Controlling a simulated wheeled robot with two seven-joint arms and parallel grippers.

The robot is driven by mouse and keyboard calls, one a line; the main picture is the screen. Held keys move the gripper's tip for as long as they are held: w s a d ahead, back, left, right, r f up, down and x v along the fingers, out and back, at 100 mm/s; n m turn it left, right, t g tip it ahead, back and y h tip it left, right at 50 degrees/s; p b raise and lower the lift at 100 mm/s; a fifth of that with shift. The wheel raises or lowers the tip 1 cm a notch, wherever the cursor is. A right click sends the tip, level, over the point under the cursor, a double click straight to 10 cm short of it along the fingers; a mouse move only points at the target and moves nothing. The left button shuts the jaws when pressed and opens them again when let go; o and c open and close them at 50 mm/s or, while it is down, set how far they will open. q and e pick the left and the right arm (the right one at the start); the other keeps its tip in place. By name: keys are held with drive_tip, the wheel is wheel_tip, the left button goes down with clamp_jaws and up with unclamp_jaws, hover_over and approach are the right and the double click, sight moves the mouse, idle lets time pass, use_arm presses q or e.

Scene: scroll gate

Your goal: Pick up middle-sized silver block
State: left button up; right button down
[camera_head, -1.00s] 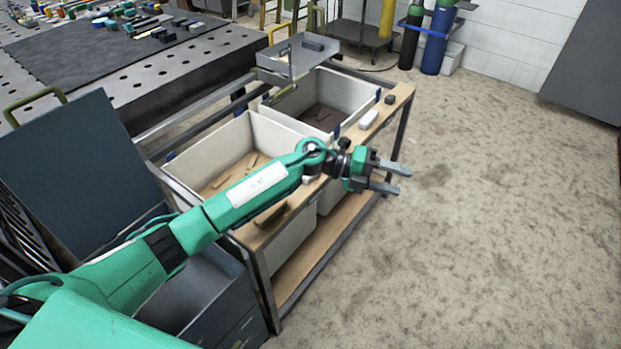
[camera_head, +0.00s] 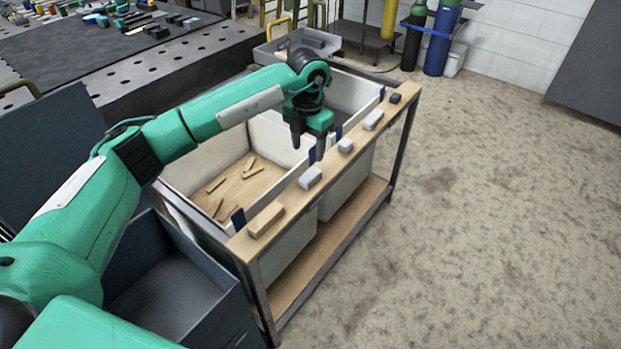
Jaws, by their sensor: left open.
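Three silver-grey blocks lie in a row on the wooden ledge along the bins' right side. The nearest silver block (camera_head: 310,178) looks middle-sized, the one after it (camera_head: 345,145) looks smallest, and the far one (camera_head: 373,120) looks longest; exact sizes are hard to judge. My left gripper (camera_head: 308,145) points down, open and empty, just left of the ledge, over the bin edge. In the picture its fingertips are above the nearest silver block and left of the smallest one, apart from both. My right gripper is out of view.
The wooden ledge (camera_head: 287,202) also carries a brown wooden block (camera_head: 266,222) at its near end and a dark block (camera_head: 395,98) at its far end. Blue clips (camera_head: 238,219) stand up along the bin edge. The near white bin (camera_head: 200,165) holds several wood pieces. Floor at right is clear.

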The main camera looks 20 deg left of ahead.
sight(310, 174)
use_arm(q)
drive_tip(key=f, duration=0.9)
drive_tip(key=shift+w+d+f, duration=0.2)
drive_tip(key=shift+w+d, duration=0.05)
drive_tip(key=c, duration=1.1)
drive_tip(key=shift+c, duration=0.3)
drive_tip(key=shift+r, duration=0.15)
